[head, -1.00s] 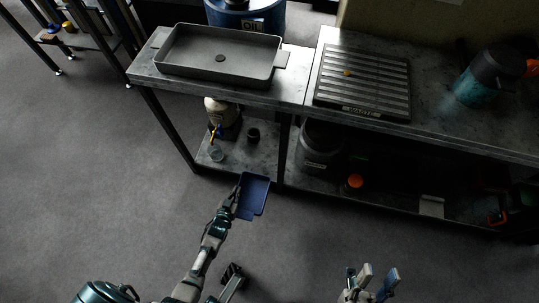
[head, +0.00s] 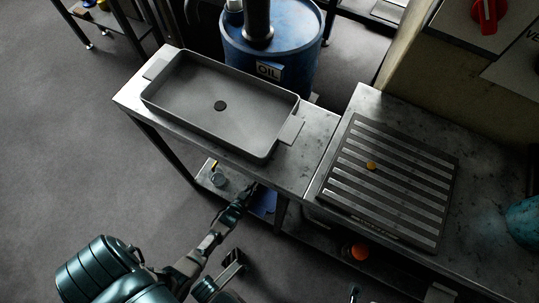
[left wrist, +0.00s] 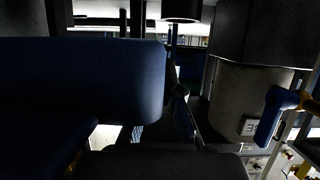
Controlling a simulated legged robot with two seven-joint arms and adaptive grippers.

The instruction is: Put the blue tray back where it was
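The blue tray (head: 263,203) is in my left gripper (head: 244,196), which is shut on its near left side. The tray is at the front of the lower shelf (head: 205,180), partly hidden by the worktop above it. In the left wrist view the tray (left wrist: 90,85) fills much of the left side, close to the camera. I cannot tell whether it touches the shelf. Only a small tip of my right gripper (head: 354,293) shows at the bottom edge, so its state is unclear.
A grey basin (head: 185,95) stands on the worktop above, beside a slatted waste grate (head: 385,180). A blue oil drum (head: 300,55) stands behind.

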